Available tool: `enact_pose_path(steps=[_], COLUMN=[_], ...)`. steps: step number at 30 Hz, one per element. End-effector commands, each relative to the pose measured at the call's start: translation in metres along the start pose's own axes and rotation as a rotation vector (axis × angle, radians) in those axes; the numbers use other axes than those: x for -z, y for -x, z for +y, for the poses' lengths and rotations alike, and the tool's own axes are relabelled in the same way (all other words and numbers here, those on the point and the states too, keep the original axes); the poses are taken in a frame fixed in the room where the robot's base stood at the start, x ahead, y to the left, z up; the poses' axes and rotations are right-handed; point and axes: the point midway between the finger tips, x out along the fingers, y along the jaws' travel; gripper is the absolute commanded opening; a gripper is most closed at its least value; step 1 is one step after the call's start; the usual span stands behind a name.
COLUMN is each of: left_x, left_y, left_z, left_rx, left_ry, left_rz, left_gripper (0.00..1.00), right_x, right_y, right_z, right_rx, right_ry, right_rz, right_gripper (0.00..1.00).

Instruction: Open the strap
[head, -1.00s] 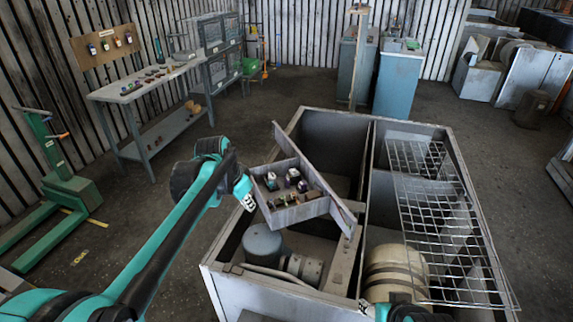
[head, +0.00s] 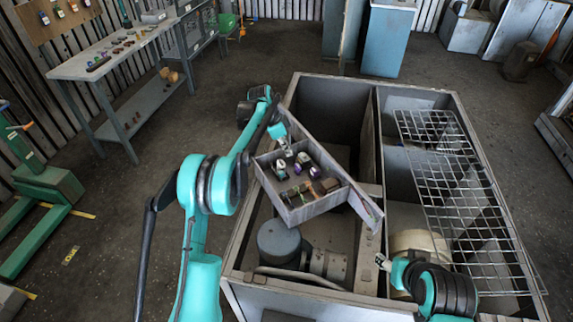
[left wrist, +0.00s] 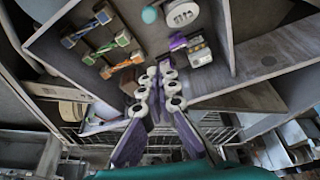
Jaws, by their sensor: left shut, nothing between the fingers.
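I cannot make out the strap clearly in either view. A grey tray (head: 317,207) with several small parts sits at an angle across the open metal housing (head: 232,262). My left gripper (head: 287,150) is above the tray's far left part, shut with nothing in it. In the left wrist view, its fingers (left wrist: 160,72) point at the tray floor beside a purple and white part (left wrist: 197,50); contact cannot be told. My right gripper (head: 382,262) is beside the beige cylinder (head: 412,241); its finger state is unclear.
A wire grate (head: 450,185) lies over the housing's right side. A grey motor (head: 280,240) sits in the near left compartment. Several small colourful parts (left wrist: 103,48) lie in the tray's left part. A workbench (head: 110,58) stands at back left.

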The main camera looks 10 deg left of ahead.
Motion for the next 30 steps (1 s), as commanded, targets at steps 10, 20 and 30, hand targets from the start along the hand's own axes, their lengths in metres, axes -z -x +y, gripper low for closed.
enact_pose_path(steps=[10,20,30], left_x=[0.000,0.000,-0.029], left_y=[-0.010,-0.075,-0.091], left_z=[0.000,0.000,0.000], left_rx=[0.001,0.001,0.002], left_ry=[0.001,0.001,0.005], left_rz=[0.000,0.000,0.000], left_gripper=[0.00,0.00,0.00], right_x=[-0.002,-0.010,-0.016], right_y=[-0.002,-0.014,-0.022], right_z=[0.000,0.000,0.000], right_rx=[0.000,0.000,0.000], right_ry=[0.000,0.000,0.000], right_rz=[0.000,0.000,0.000], right_gripper=[0.53,0.53,0.53])
